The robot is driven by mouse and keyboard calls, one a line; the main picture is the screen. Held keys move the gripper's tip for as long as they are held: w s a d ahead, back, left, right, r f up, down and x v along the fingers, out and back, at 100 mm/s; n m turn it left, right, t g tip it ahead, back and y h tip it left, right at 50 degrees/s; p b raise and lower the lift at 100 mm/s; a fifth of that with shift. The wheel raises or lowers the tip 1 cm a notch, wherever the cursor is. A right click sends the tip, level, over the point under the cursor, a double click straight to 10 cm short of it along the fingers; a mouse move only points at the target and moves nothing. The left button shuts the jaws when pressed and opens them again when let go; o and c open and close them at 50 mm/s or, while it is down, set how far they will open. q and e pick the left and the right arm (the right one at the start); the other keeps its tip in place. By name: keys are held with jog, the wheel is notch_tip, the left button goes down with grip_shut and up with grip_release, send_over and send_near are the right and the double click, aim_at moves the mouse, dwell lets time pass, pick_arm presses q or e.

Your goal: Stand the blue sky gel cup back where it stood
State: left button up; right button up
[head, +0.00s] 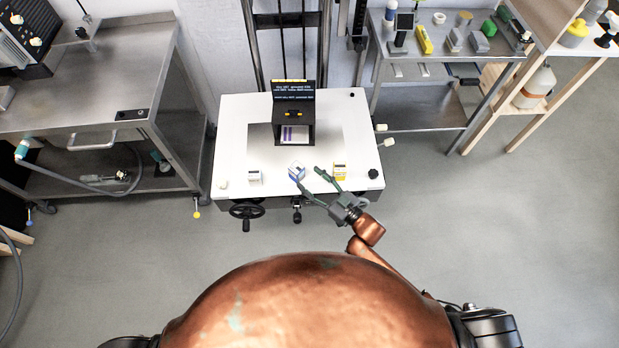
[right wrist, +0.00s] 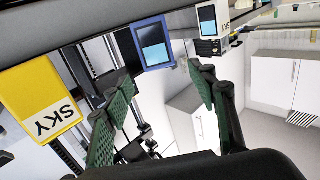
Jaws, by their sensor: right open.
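The blue cup (head: 296,171) stands on the white baseboard (head: 233,125), between a white cup (head: 255,177) and a yellow cup (head: 340,172). My right gripper (head: 309,178) is open, its fingertips close to the blue cup's near right side. In the right wrist view, the blue-edged cup (right wrist: 153,44) with a light-blue square shows just beyond the gap between the open fingers (right wrist: 162,72). I cannot tell whether they touch it. The yellow cup (right wrist: 42,97) there reads "SKY", and the white cup (right wrist: 208,20) is farther off. My left gripper is out of view.
The black enlarger head (head: 294,105) stands over the board's back middle. A black knob (head: 373,174) sits at the board's right corner. A steel cart (head: 95,75) is on the left, a steel shelf table (head: 450,60) at back right. Floor to the right is clear.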

jog(key=shift+s+d, duration=0.25)
jog(key=shift+s, duration=0.1)
jog(key=v, duration=1.2)
dwell(0.4)
